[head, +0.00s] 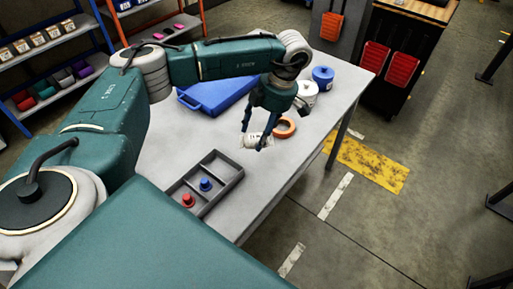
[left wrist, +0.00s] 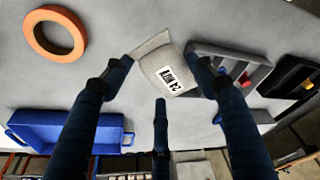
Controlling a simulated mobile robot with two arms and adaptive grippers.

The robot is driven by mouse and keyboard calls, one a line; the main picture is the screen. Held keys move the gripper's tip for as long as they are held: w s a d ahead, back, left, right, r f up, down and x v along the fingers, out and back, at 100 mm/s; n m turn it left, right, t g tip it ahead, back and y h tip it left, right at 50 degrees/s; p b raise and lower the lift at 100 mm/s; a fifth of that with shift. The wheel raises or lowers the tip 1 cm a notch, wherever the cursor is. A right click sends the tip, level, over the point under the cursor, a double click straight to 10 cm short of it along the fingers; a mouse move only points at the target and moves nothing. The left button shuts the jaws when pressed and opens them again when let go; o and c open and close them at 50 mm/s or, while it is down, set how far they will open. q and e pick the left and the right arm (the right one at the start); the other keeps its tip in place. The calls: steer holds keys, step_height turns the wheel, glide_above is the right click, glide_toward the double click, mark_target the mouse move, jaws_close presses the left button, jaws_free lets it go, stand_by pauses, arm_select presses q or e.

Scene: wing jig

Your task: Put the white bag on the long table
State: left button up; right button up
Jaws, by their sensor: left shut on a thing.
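The white bag (head: 254,141) is small, with a dark printed label. It is between the fingers of my left gripper (head: 257,136), which is shut on it. In the left wrist view the bag (left wrist: 165,66) sits between the fingertips, its label facing the camera. Bag and gripper are over the long table (head: 270,180), a pale grey top; I cannot tell whether the bag touches it. My right gripper is not in view.
A grey divided tray (head: 232,181) holds a red and a blue piece in front of the gripper. An orange ring (head: 291,127) lies to the right. A blue bin (head: 215,98), a white container (head: 307,92) and a blue one (head: 323,75) stand behind. The table's right front is clear.

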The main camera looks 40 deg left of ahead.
arm_select(q)
step_height(320, 180, down, 5)
steer(key=shift+r+b, duration=0.2)
steer(key=shift+b, duration=0.75)
step_height(320, 180, down, 4)
steer(key=b, duration=0.2)
steer(key=shift+b, duration=0.35)
steer(key=shift+f, duration=0.15)
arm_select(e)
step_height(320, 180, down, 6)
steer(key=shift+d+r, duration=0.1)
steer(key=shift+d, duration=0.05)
arm_select(q)
steer(key=shift+f, duration=0.15)
steer(key=o, duration=1.2)
